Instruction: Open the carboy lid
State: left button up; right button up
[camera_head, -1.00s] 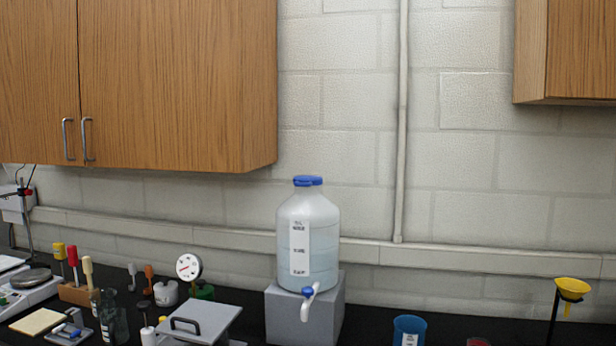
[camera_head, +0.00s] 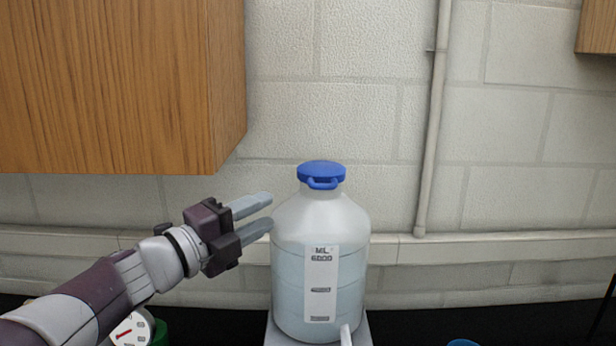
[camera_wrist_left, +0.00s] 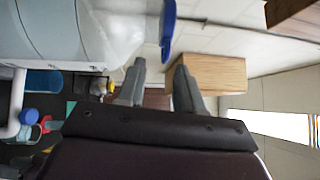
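The carboy (camera_head: 290,260) is a translucent white bottle with a white label, standing upright on a grey block (camera_head: 276,334). Its blue lid (camera_head: 321,173) sits on the neck and looks closed, with a loop handle at the front. My left gripper (camera_head: 262,214) is open and empty, left of the carboy's shoulder and lower than the lid. In the left wrist view the carboy (camera_wrist_left: 65,30) fills the upper left, and the lid (camera_wrist_left: 168,28) shows beyond the spread fingers (camera_wrist_left: 158,85). My right gripper is not in view.
A wooden wall cabinet (camera_head: 110,80) hangs at the upper left, above my left arm. A pipe (camera_head: 432,130) runs down the wall at right. A round gauge (camera_head: 131,328) is at the lower left. A blue cup (camera_head: 462,342) is at the bottom right. Space around the lid is clear.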

aim_at(323, 188)
pick_arm(q)
jog(key=s+d+r+m+p, duration=0.1)
jog(key=s+d+r+p, duration=0.15)
jog(key=d, duration=0.35)
jog(key=w+d+p, duration=0.1)
jog(key=w, duration=0.2)
jog(key=w+d, duration=0.1)
jog(key=w, duration=0.1)
jog(key=w+d+p, duration=0.1)
jog(key=w, duration=0.2)
jog(key=shift+w+d+f+p, duration=0.1)
jog(key=shift+w+d+p, duration=0.1)
jog(key=shift+w+p, duration=0.15)
jog(key=shift+d, duration=0.85)
jog(key=shift+s+d, duration=0.15)
jog(key=shift+s, duration=0.05)
jog(key=shift+w+a, duration=0.2)
jog(key=shift+a, duration=0.05)
jog(key=shift+c, duration=0.3)
jog(key=shift+w+a, duration=0.1)
jog(key=shift+w, duration=0.05)
jog(key=c, duration=0.5)
grip_shut()
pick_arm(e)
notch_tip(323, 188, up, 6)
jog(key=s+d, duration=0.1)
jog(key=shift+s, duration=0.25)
